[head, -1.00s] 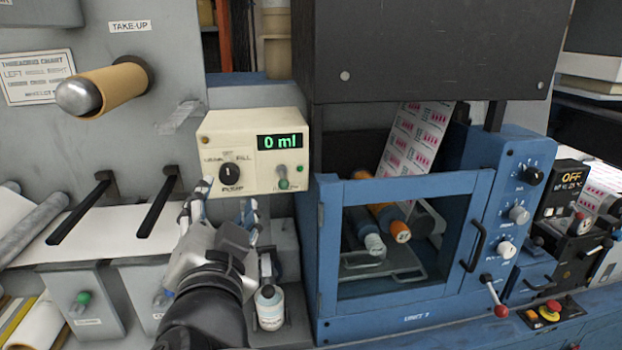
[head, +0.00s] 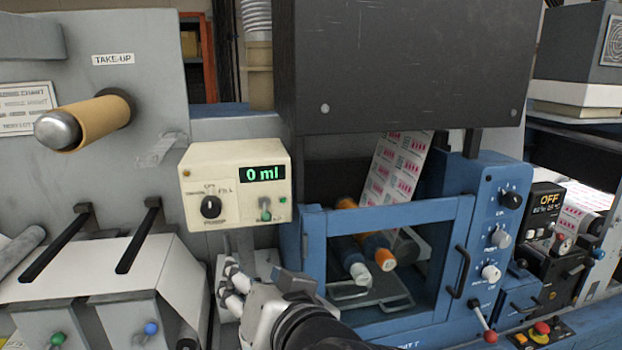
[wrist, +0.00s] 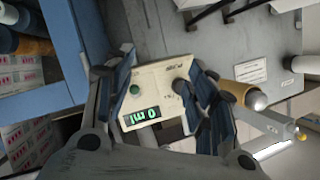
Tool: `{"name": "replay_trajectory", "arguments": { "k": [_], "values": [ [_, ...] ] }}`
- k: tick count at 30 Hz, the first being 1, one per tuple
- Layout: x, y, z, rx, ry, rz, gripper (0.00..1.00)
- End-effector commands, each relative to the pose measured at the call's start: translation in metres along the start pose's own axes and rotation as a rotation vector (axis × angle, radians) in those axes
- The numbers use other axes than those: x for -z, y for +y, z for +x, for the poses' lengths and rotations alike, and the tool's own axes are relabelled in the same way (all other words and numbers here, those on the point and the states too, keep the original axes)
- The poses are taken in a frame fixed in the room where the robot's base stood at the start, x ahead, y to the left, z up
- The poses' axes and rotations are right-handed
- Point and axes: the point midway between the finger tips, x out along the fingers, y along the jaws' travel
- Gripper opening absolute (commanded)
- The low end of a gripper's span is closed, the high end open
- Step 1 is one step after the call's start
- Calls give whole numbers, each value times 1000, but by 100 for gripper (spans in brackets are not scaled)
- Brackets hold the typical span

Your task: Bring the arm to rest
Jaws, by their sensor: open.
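My gripper (head: 232,280) is at the bottom centre of the head view, with my arm reaching in from the lower edge. It sits below the cream pump box (head: 236,185) and left of the blue machine's door. In the wrist view my gripper (wrist: 163,80) has its fingers spread apart, with nothing held between them. The pump box (wrist: 158,92) shows sideways beyond the fingers, apart from them as far as I can tell. Its green display reads 0 ml in the head view.
The blue unit (head: 400,212) with a framed door and handle stands just right of my arm. A take-up spindle (head: 88,122) juts out at upper left. Two black bars (head: 138,236) project at left. A red-knobbed lever (head: 489,336) is at lower right.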

Motion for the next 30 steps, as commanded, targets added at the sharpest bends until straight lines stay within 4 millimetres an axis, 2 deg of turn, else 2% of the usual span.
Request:
{"name": "replay_trajectory", "arguments": {
  "k": [1,5,6,9,12,15,18,30],
  "values": [
    [-9,26,-13,-44,-63,-29,51],
    [-49,90,-56,-184,-275,-100,51],
    [-63,110,-73,-238,-341,-113,51],
    [-91,152,-115,-367,-483,-121,51],
    [-112,179,-151,-472,-589,-112,51],
    [-125,194,-176,-540,-657,-99,51],
    [-131,200,-188,-572,-690,-92,51],
    [-131,201,-188,-573,-691,-91,51]
  ]
}}
